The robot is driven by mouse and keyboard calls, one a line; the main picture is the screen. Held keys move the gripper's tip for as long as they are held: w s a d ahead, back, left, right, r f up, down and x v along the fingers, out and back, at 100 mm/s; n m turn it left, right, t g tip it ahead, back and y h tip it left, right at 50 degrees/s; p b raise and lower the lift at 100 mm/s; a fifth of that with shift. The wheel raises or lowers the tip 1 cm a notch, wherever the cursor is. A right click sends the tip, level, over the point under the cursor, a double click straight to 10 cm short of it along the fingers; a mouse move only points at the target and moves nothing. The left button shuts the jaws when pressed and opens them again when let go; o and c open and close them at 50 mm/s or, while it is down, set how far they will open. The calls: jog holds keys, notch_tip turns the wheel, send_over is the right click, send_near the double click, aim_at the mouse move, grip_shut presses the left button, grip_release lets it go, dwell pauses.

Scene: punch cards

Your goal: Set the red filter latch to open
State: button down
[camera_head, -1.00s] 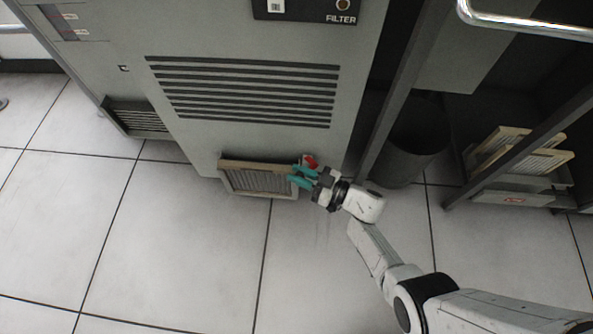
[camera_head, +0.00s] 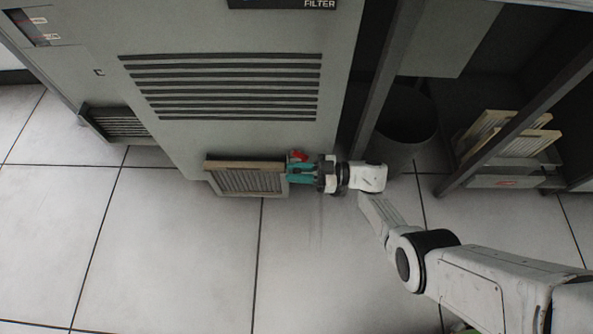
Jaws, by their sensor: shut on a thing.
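The red filter latch (camera_head: 298,156) is at the lower right of the grey cabinet, by the right end of the tan-framed filter (camera_head: 247,181). Only a small red part of it shows, just above my teal fingers; the rest is hidden, so its exact setting cannot be told. My gripper (camera_head: 290,172) reaches in from the right, roughly level in the picture. Its fingers are shut at the latch, close to the filter's right end. The contact point itself is too small to see clearly.
The grey cabinet (camera_head: 180,135) with dark vent slots stands above the filter. A dark bin (camera_head: 405,125) and a metal post (camera_head: 385,85) are close to the right of my gripper. A rack holds tan panels (camera_head: 510,140) farther right. The tiled floor (camera_head: 170,250) in front is clear.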

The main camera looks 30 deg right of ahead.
jog(key=c, duration=1)
grip_release()
jog(key=p+v, duration=0.1)
jog(key=v, duration=0.9)
jog(key=shift+s+d, duration=0.25)
jog(key=shift+d, duration=0.1)
